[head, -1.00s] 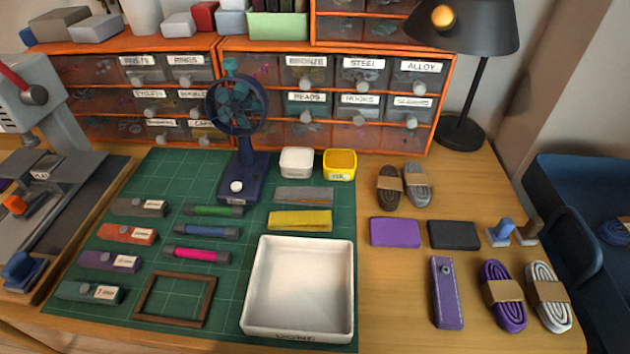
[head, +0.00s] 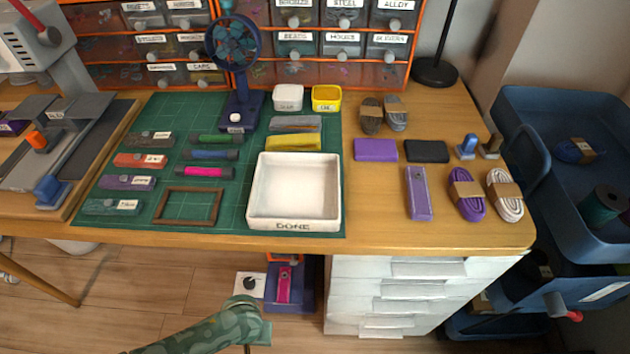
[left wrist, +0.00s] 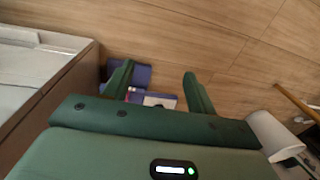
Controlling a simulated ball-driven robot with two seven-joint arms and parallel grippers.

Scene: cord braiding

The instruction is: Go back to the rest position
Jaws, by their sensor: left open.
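My left arm, green and camouflage-patterned, comes in from the bottom left of the head view, below the bench's front edge. My left gripper (head: 260,334) is at its end, over the floor in front of the bench and clear of everything on it. In the left wrist view the two green fingers (left wrist: 160,82) stand well apart, with nothing between them but floor and a blue box beyond. My right gripper is in neither view.
The wooden bench (head: 385,232) holds a green mat, a white tray (head: 295,212), a fan (head: 236,95), cords and tools. White drawers (head: 395,290) stand under it at right. A blue box (head: 290,299) sits on the floor underneath. A blue cart (head: 560,110) stands at right.

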